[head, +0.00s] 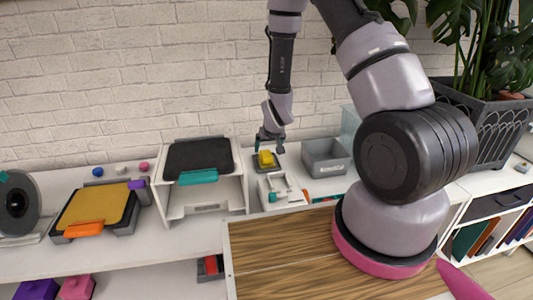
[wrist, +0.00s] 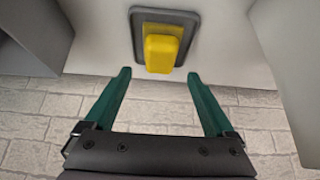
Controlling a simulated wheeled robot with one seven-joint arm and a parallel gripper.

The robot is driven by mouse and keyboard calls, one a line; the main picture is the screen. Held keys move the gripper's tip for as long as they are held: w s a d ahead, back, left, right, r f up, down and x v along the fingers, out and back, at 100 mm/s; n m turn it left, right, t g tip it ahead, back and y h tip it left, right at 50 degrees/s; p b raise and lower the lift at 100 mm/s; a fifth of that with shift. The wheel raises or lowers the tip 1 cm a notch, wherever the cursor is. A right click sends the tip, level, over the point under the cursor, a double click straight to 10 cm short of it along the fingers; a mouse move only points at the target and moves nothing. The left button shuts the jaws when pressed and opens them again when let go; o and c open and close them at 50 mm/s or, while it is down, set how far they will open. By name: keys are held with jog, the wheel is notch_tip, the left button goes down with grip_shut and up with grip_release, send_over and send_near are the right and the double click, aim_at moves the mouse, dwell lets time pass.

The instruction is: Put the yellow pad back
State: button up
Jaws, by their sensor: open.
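A small yellow pad (head: 266,158) sits on a dark grey base on the white shelf, below my gripper (head: 270,142). In the wrist view the yellow pad (wrist: 162,50) lies over a grey plate (wrist: 188,18). My gripper (wrist: 158,75) is open, with its two teal fingers apart. The pad's near end shows between the fingertip lines, but I cannot tell how far it is from them in depth. Nothing is held. A larger flat mustard-yellow sheet (head: 95,204) lies on a dark device with an orange front at the left.
A black-topped white stand (head: 198,158) is left of the yellow pad. A grey open bin (head: 326,158) is to its right, and a white tray (head: 283,196) with small items is in front. The brick wall is close behind. A planter (head: 490,125) stands far right.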

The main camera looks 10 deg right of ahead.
jog(key=s+d+r+m+y, duration=0.1)
jog(key=s+r, duration=0.3)
jog(key=r, duration=1)
jog(key=s+d+r+m, duration=0.1)
jog(key=s+d+r, duration=0.15)
jog(key=r, duration=1.15)
jog(key=s+d+r+m, duration=0.1)
jog(key=s+r, duration=0.6)
jog(key=s, duration=0.3)
jog(key=s+d+r+m+y, duration=0.1)
jog(key=s+r, duration=0.7)
jog(key=s, duration=0.2)
jog(key=shift+d+t, duration=0.15)
jog(key=shift+t, duration=0.15)
